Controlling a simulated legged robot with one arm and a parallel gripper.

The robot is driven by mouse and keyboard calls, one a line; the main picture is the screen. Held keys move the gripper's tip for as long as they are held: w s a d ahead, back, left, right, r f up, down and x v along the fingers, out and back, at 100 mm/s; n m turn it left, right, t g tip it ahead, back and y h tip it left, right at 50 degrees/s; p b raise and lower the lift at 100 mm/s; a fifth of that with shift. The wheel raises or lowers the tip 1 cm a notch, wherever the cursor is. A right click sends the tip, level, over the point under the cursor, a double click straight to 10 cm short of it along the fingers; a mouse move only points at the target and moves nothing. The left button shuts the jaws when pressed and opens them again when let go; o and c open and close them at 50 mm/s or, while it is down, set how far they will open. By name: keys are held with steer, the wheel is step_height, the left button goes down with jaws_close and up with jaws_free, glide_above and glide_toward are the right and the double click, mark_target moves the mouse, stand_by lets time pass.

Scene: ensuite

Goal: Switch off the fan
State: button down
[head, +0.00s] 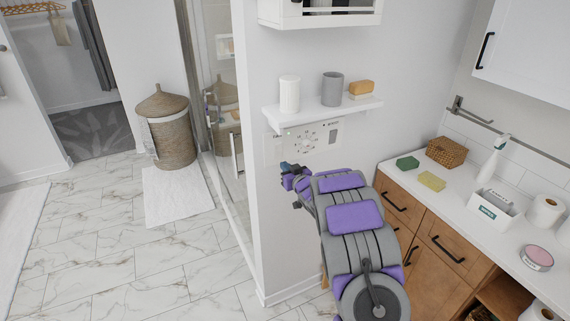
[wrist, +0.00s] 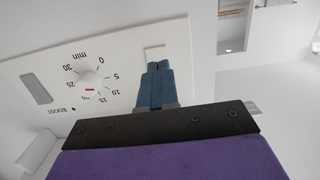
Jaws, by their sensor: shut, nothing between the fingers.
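A white control panel (head: 332,136) is on the wall under the small shelf; it also shows in the wrist view (wrist: 120,60). A small white rectangular switch (wrist: 154,52) sits on the panel right at my fingertips. A grey slot (wrist: 37,89) is at the panel's other end. My gripper (head: 287,168) is shut and empty; in the wrist view its blue fingers (wrist: 159,66) point at the switch. I cannot tell whether they touch it. No fan itself is visible.
The wall shelf (head: 325,111) above the panel holds a white cup, a grey cup and an orange bar. A wooden vanity (head: 440,245) with a white top stands to the right. A wicker basket (head: 168,128) and open tiled floor (head: 130,230) are to the left.

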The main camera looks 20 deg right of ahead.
steer(key=s+p, duration=0.1)
steer(key=s, duration=0.7)
steer(key=shift+s+d+f, duration=0.15)
steer(key=shift+s+f, duration=0.2)
steer(key=shift+s, duration=0.05)
steer(key=s+a+r+g, duration=0.3)
steer(key=s+a+g, duration=0.3)
steer(key=s, duration=1.1)
steer(key=s+a+r+g, duration=0.3)
steer(key=s+a+g, duration=0.3)
steer(key=s, duration=1.1)
steer(key=s+a+r+g, duration=0.3)
steer(key=s+a+g, duration=0.3)
steer(key=s, duration=1.1)
steer(key=a, duration=0.4)
steer(key=shift+s+g+h, duration=0.3)
steer(key=shift+g, duration=0.1)
steer(key=shift+d+r, duration=0.1)
